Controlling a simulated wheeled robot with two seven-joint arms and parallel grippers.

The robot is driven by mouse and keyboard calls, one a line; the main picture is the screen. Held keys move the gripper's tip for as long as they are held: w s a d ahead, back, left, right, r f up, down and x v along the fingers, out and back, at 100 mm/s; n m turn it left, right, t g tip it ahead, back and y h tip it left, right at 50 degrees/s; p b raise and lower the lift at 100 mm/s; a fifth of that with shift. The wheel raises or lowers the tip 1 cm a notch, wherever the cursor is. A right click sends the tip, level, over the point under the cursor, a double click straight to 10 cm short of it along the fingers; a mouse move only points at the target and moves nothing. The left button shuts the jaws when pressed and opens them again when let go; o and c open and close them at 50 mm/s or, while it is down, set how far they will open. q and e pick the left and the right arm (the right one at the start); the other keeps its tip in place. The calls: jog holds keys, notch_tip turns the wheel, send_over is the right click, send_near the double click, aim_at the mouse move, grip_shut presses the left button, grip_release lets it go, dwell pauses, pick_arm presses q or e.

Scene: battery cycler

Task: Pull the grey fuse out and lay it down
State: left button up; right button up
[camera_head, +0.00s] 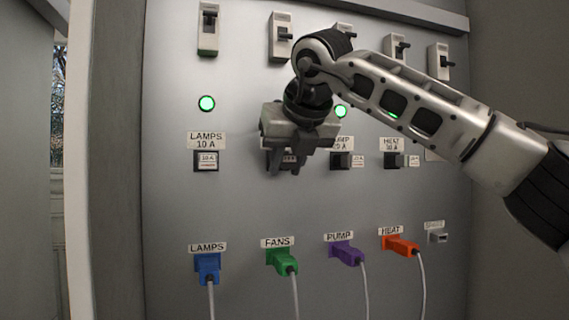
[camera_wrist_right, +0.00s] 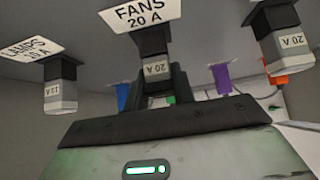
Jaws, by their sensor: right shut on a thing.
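My right gripper (camera_head: 287,163) is at the fuse under the FANS 20 A label on the grey panel. In the right wrist view, its dark fingers (camera_wrist_right: 160,88) are shut on the fans fuse (camera_wrist_right: 156,69), a grey fuse with a 20 A tag. This fuse lines up with its dark holder (camera_wrist_right: 151,40) below the FANS label (camera_wrist_right: 140,13); I see no clear gap between them. The gripper hides much of the fuse in the head view. My left gripper is not in view.
The lamps fuse (camera_head: 206,160) is to the left, and the pump fuse (camera_head: 341,160) and heat fuse (camera_head: 394,160) are to the right. Below are the blue plug (camera_head: 207,267), green plug (camera_head: 283,260), purple plug (camera_head: 347,253) and orange plug (camera_head: 401,246), with hanging cables. Switches line the top.

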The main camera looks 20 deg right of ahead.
jog(key=shift+s+b, duration=0.4)
jog(key=shift+s, duration=0.35)
jog(key=shift+s+b, duration=0.45)
jog(key=shift+s+d+f+b, duration=0.1)
jog(key=shift+s+f+b, duration=0.05)
jog(key=shift+s+b, duration=1.3)
jog(key=shift+s, duration=0.2)
